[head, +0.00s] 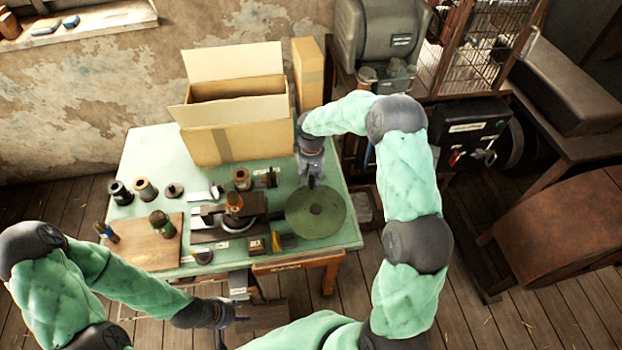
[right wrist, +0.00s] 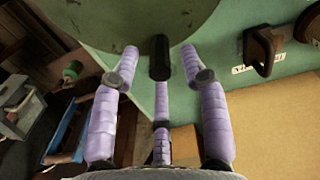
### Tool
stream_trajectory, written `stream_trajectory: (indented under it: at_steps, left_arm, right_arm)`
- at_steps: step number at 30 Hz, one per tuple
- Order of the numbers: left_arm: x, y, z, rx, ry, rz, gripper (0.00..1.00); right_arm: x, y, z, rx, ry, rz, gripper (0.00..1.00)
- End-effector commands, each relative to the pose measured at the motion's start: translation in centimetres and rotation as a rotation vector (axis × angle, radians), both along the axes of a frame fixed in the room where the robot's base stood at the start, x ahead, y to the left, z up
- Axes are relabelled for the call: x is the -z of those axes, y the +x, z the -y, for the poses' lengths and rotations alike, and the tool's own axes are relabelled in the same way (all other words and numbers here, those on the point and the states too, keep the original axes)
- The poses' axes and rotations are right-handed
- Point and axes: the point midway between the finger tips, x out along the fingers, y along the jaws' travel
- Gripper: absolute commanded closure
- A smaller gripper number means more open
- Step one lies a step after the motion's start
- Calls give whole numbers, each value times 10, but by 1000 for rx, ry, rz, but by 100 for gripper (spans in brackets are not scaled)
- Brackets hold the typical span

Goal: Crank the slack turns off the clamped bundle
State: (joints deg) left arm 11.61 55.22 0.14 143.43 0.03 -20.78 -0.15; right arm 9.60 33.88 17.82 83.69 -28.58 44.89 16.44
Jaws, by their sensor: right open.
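The handwheel, a flat green disc (head: 315,211), sits at the right front of the green table and fills the top of the right wrist view (right wrist: 150,20). Its black crank knob (right wrist: 159,57) stands between the fingers of my right gripper (right wrist: 160,56), which is open around it with gaps on both sides. In the head view my right gripper (head: 313,178) is at the wheel's far edge. The dark press (head: 240,207) stands left of the wheel, a brown-topped spool on it; I cannot make out the bundle clearly. My left gripper (head: 236,318) is low in front of the table, its fingers unclear.
An open cardboard box (head: 235,135) stands at the back of the table (head: 140,150). Several spools (head: 146,189) and a wooden board (head: 145,245) are at left. A wire cage (head: 470,50) and dark machinery (head: 470,130) stand to the right.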

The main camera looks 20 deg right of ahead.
Motion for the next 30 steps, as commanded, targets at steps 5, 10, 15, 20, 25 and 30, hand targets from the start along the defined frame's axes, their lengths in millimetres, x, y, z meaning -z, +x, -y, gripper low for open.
stream_trajectory:
  at_steps: [5,10,15,20,25,30]
  left_arm:
    - [0,0,0,0,0,0,60]
    - [1,0,0,0,0,0,60]
    - [1,0,0,0,0,0,60]
    - [1,0,0,0,0,0,60]
    - [1,0,0,0,0,0,60]
    - [2,0,0,0,0,0,60]
  right_arm:
    - [16,0,0,0,0,0,55]
    - [21,0,0,0,1,1,55]
    - [21,0,0,0,0,1,55]
    - [21,0,0,0,0,1,92]
    - [21,0,0,0,0,1,100]
    - [21,0,1,8,0,1,100]
